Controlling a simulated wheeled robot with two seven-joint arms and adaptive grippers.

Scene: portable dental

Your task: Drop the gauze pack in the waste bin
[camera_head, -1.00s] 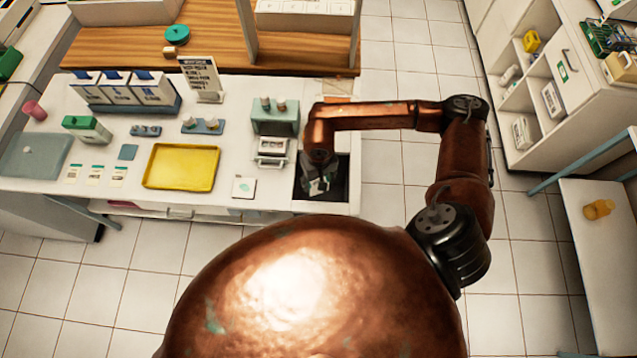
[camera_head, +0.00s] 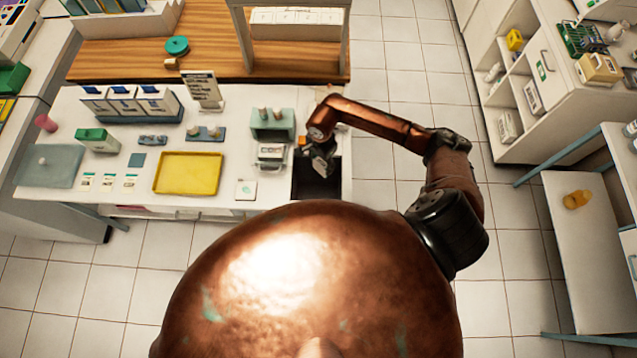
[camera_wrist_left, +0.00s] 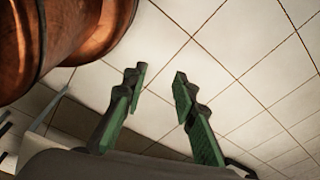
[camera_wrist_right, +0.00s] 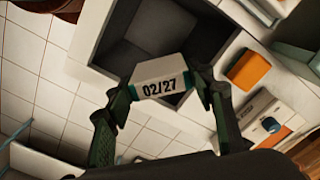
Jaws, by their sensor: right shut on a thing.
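A white pack printed "02/27" with teal ends, the gauze pack (camera_wrist_right: 160,83), is clamped between the fingertips of my right gripper (camera_wrist_right: 163,87). In the right wrist view it shows in front of the dark square waste bin (camera_wrist_right: 120,55), which is open at the top. In the head view the waste bin (camera_head: 312,188) is at the counter's right end, and my right gripper (camera_head: 320,165) is over its back part. The pack is hard to make out there. My left gripper (camera_wrist_left: 158,80) is open and empty above the tiled floor, outside the head view.
An orange-topped block (camera_wrist_right: 248,70) and a white box with a dark knob (camera_wrist_right: 268,122) lie beside the bin. A green stand (camera_head: 272,124) and a yellow tray (camera_head: 188,173) are left of it.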

